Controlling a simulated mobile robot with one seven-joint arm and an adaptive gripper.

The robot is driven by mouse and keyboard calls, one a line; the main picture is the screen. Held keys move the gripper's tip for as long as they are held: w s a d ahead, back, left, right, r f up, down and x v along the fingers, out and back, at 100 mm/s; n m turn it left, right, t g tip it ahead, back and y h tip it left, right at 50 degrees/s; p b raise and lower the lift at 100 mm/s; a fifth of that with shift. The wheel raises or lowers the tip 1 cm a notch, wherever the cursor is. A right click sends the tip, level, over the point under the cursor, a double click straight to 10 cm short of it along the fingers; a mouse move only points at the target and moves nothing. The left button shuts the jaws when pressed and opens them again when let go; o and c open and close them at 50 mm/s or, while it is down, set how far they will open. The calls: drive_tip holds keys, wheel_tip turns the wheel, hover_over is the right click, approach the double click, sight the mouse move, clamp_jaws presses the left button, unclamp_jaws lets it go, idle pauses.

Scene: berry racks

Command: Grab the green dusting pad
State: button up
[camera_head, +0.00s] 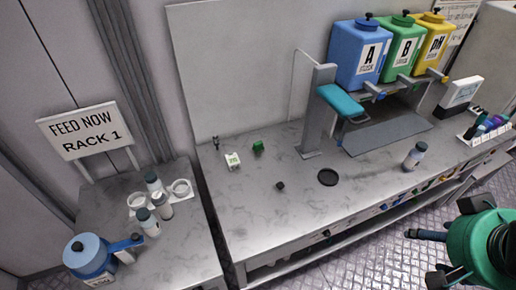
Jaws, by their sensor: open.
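A small green block-like thing (258,147), which may be the green dusting pad, sits on the grey counter (270,215) near its back edge, left of centre. It is too small to show its details. My gripper (425,257) is at the lower right, over the floor in front of the counter. Its dark fingers are spread open, with nothing seen between them. It is well apart from the green thing.
A white labelled cube (232,161), a small dark block (280,185) and a black disc (328,177) lie near the green thing. A grey post (318,115) with a teal part (341,100) stands right. A bottle (414,157) stands farther right. The counter's front middle is clear.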

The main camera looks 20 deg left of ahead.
drive_tip(key=w+a+r+n+g+p, duration=0.1)
drive_tip(key=w+a+r+p, duration=0.15)
drive_tip(key=w+r, duration=0.4)
drive_tip(key=w+a+r+n+p, duration=0.1)
drive_tip(key=w+a+r, duration=0.3)
drive_tip(key=w+r, duration=0.25)
drive_tip(key=w+a+r+n+g+p, duration=0.1)
drive_tip(key=w+a+r, duration=0.2)
drive_tip(key=w+r, duration=0.35)
drive_tip(key=w+a+f+n+g+p, duration=0.1)
drive_tip(key=w+a+n+p, duration=0.15)
drive_tip(key=w+a, duration=1)
drive_tip(key=w+a+f+n+g+p, duration=0.15)
drive_tip(key=w+a+p, duration=0.25)
drive_tip(key=w+a, duration=0.85)
drive_tip(key=w+a+f+n+p, duration=0.1)
drive_tip(key=a+f, duration=0.3)
drive_tip(key=a, duration=0.3)
drive_tip(key=w+a+f+n+g+p, duration=0.1)
drive_tip(key=a+f, duration=0.3)
drive_tip(key=a, duration=0.3)
drive_tip(key=w+a+f+n+p, duration=0.1)
drive_tip(key=a+f, duration=0.3)
drive_tip(key=a, duration=0.3)
wheel_tip(320, 180, down, 30)
drive_tip(key=shift+f, duration=0.25)
